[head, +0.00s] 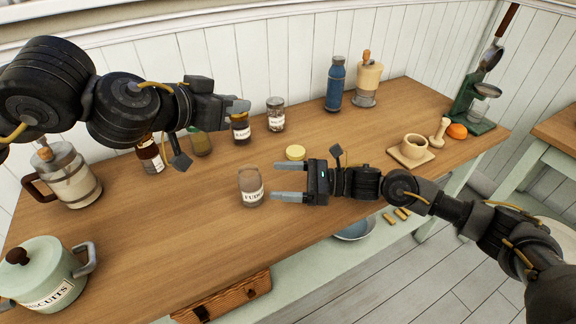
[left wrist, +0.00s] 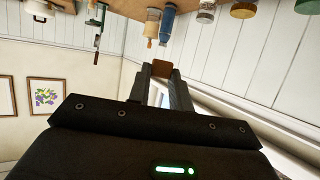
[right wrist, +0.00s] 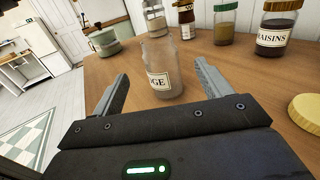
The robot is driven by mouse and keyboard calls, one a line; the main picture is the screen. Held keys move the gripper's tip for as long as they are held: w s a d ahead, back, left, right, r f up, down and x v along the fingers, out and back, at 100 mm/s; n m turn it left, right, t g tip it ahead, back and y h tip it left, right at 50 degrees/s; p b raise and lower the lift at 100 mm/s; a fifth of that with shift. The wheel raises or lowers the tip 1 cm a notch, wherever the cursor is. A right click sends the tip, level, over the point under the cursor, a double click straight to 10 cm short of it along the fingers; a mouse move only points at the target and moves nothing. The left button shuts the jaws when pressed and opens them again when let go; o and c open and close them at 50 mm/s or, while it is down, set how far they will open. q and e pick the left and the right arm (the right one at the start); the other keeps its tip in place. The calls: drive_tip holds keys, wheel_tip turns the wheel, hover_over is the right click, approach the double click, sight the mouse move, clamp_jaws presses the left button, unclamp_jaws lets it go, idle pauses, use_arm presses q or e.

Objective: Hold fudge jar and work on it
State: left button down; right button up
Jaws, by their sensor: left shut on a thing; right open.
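The fudge jar (head: 251,190), clear glass with a white label, stands upright on the wooden counter. It also shows in the right wrist view (right wrist: 163,62), ahead of and between my right fingertips. No lid shows on it. My right gripper (head: 274,181) is open, its fingers pointing left at the jar, seemingly just short of it. My left gripper (head: 240,105) is raised above the back of the counter. In the left wrist view it is shut on a small brown block-like piece (left wrist: 162,69). Whether this piece is a stopper I cannot tell.
A round yellow lid (head: 295,153) lies on the counter (head: 340,190) behind my right gripper. A raisins jar (head: 240,129) and other jars stand along the back. A blue bottle (head: 335,84) and a mill (head: 367,82) are farther right. A biscuits pot (head: 40,272) stands front left.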

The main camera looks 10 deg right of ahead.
sight(251, 179)
drive_tip(key=x, duration=0.8)
drive_tip(key=shift+s, duration=0.1)
drive_tip(key=c, duration=1.2)
